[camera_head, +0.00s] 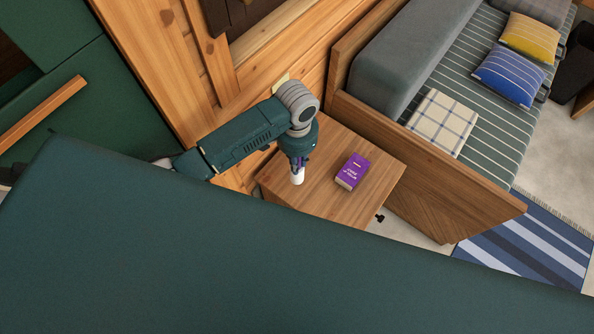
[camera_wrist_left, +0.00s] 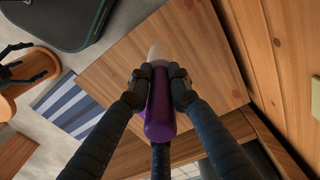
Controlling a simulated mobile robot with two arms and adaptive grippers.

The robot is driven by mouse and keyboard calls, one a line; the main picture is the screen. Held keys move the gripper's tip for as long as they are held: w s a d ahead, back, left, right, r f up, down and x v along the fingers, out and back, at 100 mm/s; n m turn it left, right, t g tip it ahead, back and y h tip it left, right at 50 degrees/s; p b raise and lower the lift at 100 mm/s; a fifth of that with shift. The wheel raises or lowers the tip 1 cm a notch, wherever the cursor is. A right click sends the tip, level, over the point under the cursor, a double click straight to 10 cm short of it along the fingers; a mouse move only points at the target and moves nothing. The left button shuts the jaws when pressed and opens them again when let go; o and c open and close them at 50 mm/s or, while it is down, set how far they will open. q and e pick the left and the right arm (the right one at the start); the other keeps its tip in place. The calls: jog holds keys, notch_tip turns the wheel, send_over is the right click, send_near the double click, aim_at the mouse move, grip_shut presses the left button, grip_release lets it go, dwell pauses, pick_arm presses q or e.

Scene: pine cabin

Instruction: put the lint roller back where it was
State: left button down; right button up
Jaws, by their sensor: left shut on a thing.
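The lint roller has a purple handle and a white roller. My left gripper (camera_head: 297,161) is shut on its handle above the wooden side table (camera_head: 325,199). In the head view the lint roller's white end (camera_head: 297,176) points down, over the left part of the tabletop. In the left wrist view both fingers of my left gripper (camera_wrist_left: 160,88) close around the purple handle (camera_wrist_left: 160,118), and the pale roller end lies beyond them. I cannot tell whether that end touches the tabletop.
A purple book (camera_head: 353,171) lies on the right part of the side table. A grey sofa (camera_head: 400,62) with cushions and a plaid cloth (camera_head: 442,122) stands to the right. A wooden wall is behind. A striped blue rug (camera_head: 530,250) lies on the floor.

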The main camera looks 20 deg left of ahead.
pick_arm(q)
notch_tip(320, 180, down, 3)
jog(key=shift+r, duration=0.2)
jog(key=shift+f, duration=0.25)
notch_tip(320, 180, down, 3)
jog(key=shift+f, duration=0.35)
pick_arm(e)
jog(key=shift+w+a+f, duration=0.15)
jog(key=shift+w+a, duration=0.1)
jog(key=shift+a, duration=0.35)
pick_arm(q)
jog(key=shift+f, duration=0.1)
pick_arm(e)
jog(key=shift+d, duration=0.2)
pick_arm(q)
jog(key=c, duration=1.6)
grip_release()
pick_arm(e)
jog(key=shift+w+d, duration=0.15)
jog(key=shift+w, duration=0.15)
